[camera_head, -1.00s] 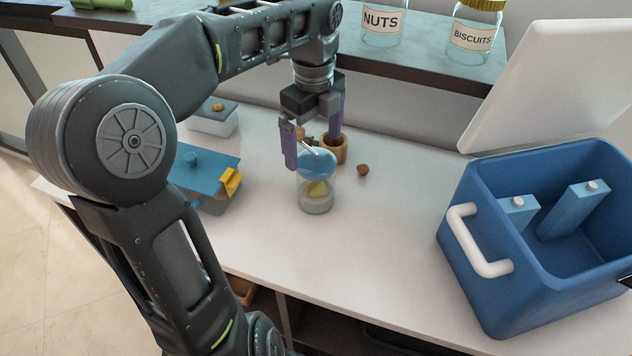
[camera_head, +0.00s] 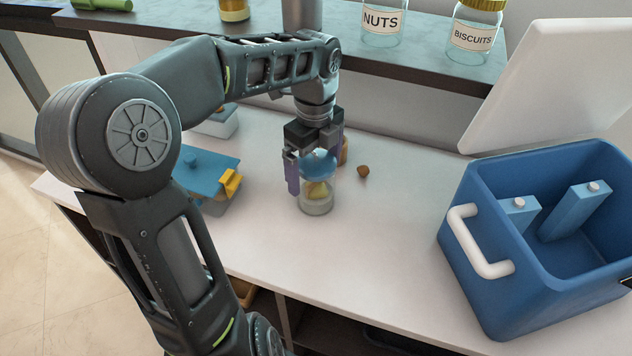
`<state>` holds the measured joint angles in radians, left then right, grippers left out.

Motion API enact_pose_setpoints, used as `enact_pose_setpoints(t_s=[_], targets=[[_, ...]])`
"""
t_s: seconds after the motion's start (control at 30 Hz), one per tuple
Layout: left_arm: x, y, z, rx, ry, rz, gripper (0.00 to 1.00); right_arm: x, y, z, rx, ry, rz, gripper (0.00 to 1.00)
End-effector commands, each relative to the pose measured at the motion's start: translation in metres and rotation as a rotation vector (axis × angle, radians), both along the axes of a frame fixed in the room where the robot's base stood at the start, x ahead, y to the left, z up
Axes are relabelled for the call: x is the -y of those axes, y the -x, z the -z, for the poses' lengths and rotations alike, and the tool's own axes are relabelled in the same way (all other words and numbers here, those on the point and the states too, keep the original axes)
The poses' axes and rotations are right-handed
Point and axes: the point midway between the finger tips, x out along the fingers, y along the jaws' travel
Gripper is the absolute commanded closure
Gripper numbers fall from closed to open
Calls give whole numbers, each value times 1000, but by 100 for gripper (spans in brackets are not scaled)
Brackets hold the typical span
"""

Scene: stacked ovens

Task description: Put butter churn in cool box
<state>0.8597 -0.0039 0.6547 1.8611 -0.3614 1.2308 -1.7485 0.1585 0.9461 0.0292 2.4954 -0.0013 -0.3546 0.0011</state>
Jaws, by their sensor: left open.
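The butter churn (camera_head: 317,195) is a small clear jar with a blue lid and something yellow inside. It stands upright on the white counter near the middle of the head view. My left gripper (camera_head: 316,168) is right above it, pointing down, with its purple fingers open on either side of the lid. Whether the fingers touch the lid I cannot tell. The cool box (camera_head: 481,267) is blue with a white handle, open at the right, with its white lid (camera_head: 557,75) raised. Two blue ice packs (camera_head: 574,210) are inside. My right gripper is not in view.
A blue-lidded container with a yellow clip (camera_head: 207,178) and another box (camera_head: 219,122) stand left of the churn. A small brown nut (camera_head: 363,171) lies to its right. A wooden cup (camera_head: 344,151) is mostly hidden behind the gripper. The counter between churn and cool box is clear.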

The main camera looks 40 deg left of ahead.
Motion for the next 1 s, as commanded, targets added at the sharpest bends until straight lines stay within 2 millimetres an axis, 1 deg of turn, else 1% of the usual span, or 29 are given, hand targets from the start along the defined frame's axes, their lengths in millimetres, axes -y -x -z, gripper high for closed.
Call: enact_pose_setpoints(t_s=[0.07, 0.17, 0.4, 0.47, 0.57, 1.0], targets=[[0, 0, 2, -1, 0, 0, 2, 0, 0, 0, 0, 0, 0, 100], [0, 1, 10, -4, 1, 0, 2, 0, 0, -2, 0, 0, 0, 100], [1, 1, 45, -3, 2, 0, 2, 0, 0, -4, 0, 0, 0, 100], [1, 0, 49, -1, 1, -1, 2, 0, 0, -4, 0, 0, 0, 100], [1, 0, 52, 1, 0, 0, 2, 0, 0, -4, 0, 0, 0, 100], [1, 0, 51, 1, 0, 0, 2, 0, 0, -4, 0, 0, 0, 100]])
